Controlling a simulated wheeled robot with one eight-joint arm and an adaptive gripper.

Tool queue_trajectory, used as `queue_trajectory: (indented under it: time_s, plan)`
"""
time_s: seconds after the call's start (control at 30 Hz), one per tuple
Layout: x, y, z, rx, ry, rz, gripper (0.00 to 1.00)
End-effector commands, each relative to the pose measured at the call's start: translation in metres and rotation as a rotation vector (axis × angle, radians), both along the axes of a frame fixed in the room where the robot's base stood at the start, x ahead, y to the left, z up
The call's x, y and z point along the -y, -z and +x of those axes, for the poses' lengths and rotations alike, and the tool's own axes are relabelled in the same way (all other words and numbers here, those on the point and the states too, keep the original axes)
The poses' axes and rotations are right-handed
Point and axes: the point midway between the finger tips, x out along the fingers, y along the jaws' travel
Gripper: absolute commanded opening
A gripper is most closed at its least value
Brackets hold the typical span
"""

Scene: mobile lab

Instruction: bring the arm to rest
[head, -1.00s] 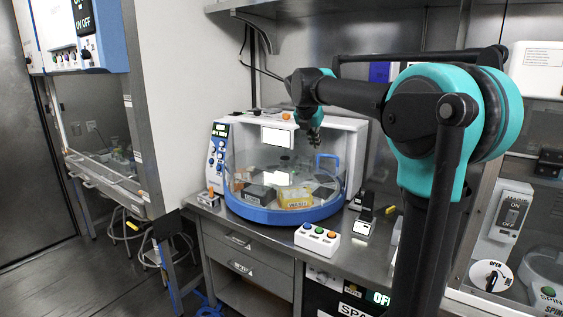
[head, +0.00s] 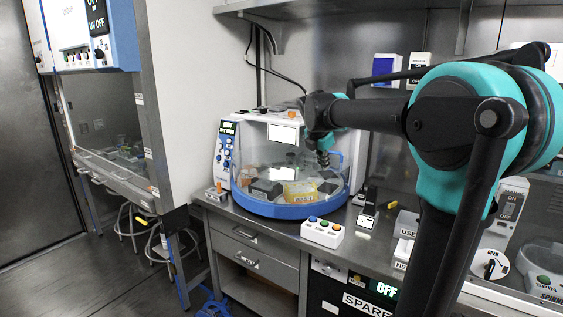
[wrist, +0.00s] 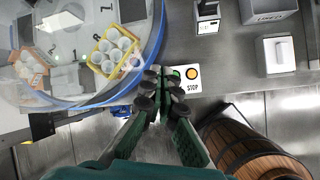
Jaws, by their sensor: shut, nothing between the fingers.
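My gripper (head: 322,157) hangs in front of the right part of the round-domed machine in the head view, at the end of my teal and black arm. In the wrist view my gripper (wrist: 162,88) points down with its dark, green-backed fingers together and nothing between them. Below it is the button box (wrist: 190,80), partly hidden by the fingers; a green and a yellow button and the word STOP show. The same box (head: 322,233) stands on the bench in the head view.
The domed machine (head: 290,209) with a blue rim stands on the steel bench; racks of tubes (wrist: 112,50) lie inside. Small devices (head: 367,213) stand to its right. A wooden barrel (wrist: 245,140) shows in the wrist view. A hood (head: 105,130) is at left; a shelf (head: 330,14) runs above.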

Motion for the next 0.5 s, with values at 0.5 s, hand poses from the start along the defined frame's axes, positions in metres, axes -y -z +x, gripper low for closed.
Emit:
queue_trajectory:
  time_s: [0.5]
  plan:
    - [0.042, 0.165, -0.154, 0.131, 1.036, 0.616, 0.00]
